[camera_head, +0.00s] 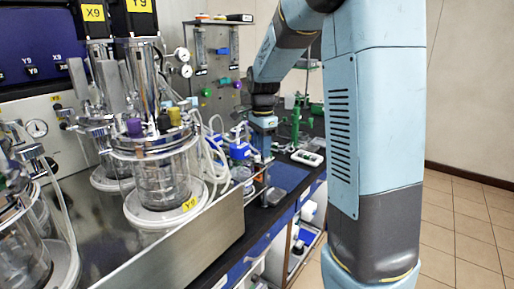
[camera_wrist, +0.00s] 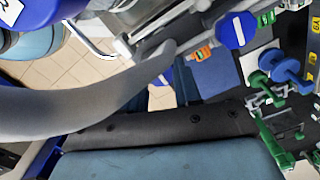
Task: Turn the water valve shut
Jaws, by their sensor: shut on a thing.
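My gripper (camera_head: 263,150) points down at the far end of the bench, low over small fittings. One grey curved finger (camera_wrist: 150,68) crosses the wrist view from the left; the other finger cannot be made out. Its tip is close to a small fitting with an orange label (camera_wrist: 203,55) and a round blue part with a white bar (camera_wrist: 235,30), which looks like the water valve. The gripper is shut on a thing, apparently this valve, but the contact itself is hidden. Whether the valve is turned open or shut cannot be told.
Blue knobs (camera_wrist: 287,70) and green fittings (camera_wrist: 275,140) stand at the right of the wrist view. Glass bioreactor vessels (camera_head: 163,180) with tubing stand on a steel tray (camera_head: 190,250) at the left. The tiled floor (camera_head: 465,225) at the right is clear.

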